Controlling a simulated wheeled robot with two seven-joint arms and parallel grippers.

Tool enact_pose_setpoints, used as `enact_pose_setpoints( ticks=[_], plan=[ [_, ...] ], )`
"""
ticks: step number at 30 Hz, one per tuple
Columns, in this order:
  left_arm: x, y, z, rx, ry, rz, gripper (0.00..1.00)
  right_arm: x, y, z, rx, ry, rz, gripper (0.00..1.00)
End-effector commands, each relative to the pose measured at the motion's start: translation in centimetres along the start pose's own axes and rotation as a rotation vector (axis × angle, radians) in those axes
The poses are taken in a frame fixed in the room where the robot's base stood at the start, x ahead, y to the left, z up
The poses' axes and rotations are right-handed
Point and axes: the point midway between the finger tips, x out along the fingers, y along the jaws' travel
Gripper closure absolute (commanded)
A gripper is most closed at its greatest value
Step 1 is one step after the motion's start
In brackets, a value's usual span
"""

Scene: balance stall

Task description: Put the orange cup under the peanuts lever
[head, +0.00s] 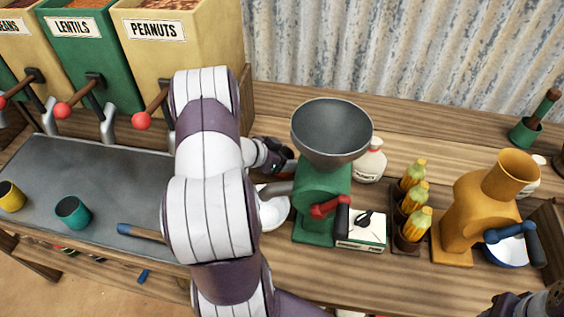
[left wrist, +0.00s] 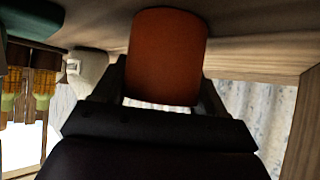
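The orange cup (left wrist: 167,57) is in the left wrist view, between the two dark fingers of my left gripper (left wrist: 165,92), which are closed against its sides. In the head view my left gripper (head: 268,154) is partly hidden by my arm, just left of the green grinder; the cup is mostly hidden there. The peanuts dispenser (head: 178,45) stands at the back left, and its red-knobbed peanuts lever (head: 143,120) shows just left of my arm. My right gripper (head: 532,304) is only partly in view at the lower right corner.
The green grinder (head: 318,200) stands right of my left arm, with a white bowl (head: 272,212) beside it. A teal cup (head: 72,212) and a yellow cup (head: 11,196) stand on the grey tray (head: 110,172). A yellow grinder (head: 466,215) is farther right.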

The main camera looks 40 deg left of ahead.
Motion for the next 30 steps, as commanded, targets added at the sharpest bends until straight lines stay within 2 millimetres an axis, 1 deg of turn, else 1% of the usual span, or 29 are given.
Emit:
enact_pose_setpoints(
  ticks=[2,3,11,14,19,20,25,29,30],
  plan=[
    [0.0,0.0,0.0,0.000,0.000,0.000,0.59,0.0,0.0,0.0,0.000,0.000,0.000,0.57],
    [0.0,0.0,0.0,0.000,0.000,0.000,0.64,0.0,0.0,0.0,0.000,0.000,0.000,0.57],
    [-0.3,0.0,-0.3,0.001,0.000,0.000,0.64,-0.1,0.0,0.0,0.000,0.000,0.000,0.57],
    [-0.9,-0.1,-1.1,0.002,0.001,-0.001,0.64,-0.4,0.0,-0.1,0.000,0.000,0.000,0.57],
    [-2.4,-0.1,-3.2,0.002,0.001,-0.001,0.64,-1.0,0.0,-0.1,0.000,0.000,0.000,0.57],
    [-1.5,-0.2,-3.3,0.003,0.000,0.002,0.64,-0.7,0.0,-0.1,0.000,0.000,0.000,0.57],
    [1.6,-1.2,-5.5,0.004,-0.001,0.003,0.64,-0.4,0.0,-0.1,0.000,0.000,0.000,0.57],
    [4.7,-2.3,-7.8,0.005,0.001,0.004,0.64,-0.4,0.0,0.0,0.000,0.000,0.000,0.57],
    [5.7,-2.7,-8.7,0.006,0.001,0.004,0.64,-0.4,0.0,0.0,0.000,0.000,0.000,0.57]
  ],
)
